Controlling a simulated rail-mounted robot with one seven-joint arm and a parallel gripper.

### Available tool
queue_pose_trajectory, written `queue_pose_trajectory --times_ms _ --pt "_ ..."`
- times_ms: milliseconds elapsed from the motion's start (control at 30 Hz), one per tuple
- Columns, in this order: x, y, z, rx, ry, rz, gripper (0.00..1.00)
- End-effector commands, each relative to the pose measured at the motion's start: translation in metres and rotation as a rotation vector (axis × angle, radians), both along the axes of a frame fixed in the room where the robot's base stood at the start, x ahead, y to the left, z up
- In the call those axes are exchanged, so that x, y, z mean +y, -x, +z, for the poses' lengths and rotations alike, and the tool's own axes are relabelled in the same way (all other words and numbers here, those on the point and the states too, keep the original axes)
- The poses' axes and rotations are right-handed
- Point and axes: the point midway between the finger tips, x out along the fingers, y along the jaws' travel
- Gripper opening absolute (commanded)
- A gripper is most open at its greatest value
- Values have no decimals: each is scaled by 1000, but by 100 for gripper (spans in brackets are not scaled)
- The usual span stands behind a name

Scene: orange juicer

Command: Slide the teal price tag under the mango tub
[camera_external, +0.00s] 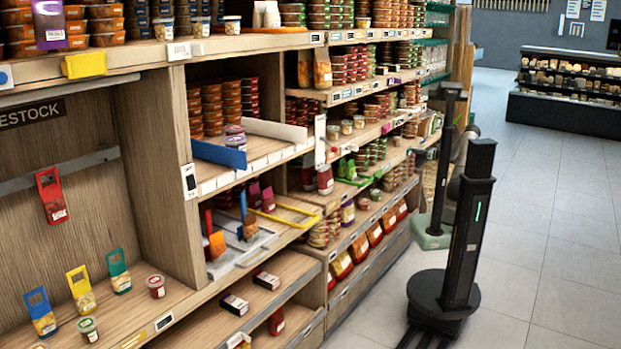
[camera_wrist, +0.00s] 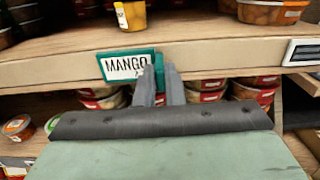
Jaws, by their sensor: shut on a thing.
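The teal price tag (camera_wrist: 127,66) has a white face reading MANGO. My gripper (camera_wrist: 160,78) is shut on the tag's right end in the wrist view. The tag is in front of the shelf's front edge, slightly tilted; whether it touches the edge I cannot tell. A small yellow tub (camera_wrist: 130,15) with a white label stands on the shelf just above and behind the tag. A wider orange tub (camera_wrist: 271,12) stands further right. No tub label is readable, so I cannot tell which is the mango tub. In the external view my fingers and the tag cannot be made out.
The shelf edge (camera_wrist: 225,58) runs across the wrist view, with a white-framed price label (camera_wrist: 302,52) at right. Red-and-white tubs (camera_wrist: 254,89) stand on the shelf below, close behind my fingers. Bare shelf top lies between the yellow and orange tubs. The aisle floor (camera_external: 560,230) is clear.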

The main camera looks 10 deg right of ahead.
Motion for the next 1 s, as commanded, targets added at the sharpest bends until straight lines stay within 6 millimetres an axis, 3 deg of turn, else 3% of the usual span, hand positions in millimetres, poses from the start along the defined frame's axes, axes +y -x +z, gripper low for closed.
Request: queue_pose_trajectory --times_ms 300,333,400,767,1000 --pt "-1 0 -1 1 0 -1 0" --pt "-1 0 -1 1 0 -1 17" --pt "-1 0 -1 1 -1 -1 31" --pt "-5 4 0 1 1 -2 31" --pt "-38 32 1 1 1 -5 31"
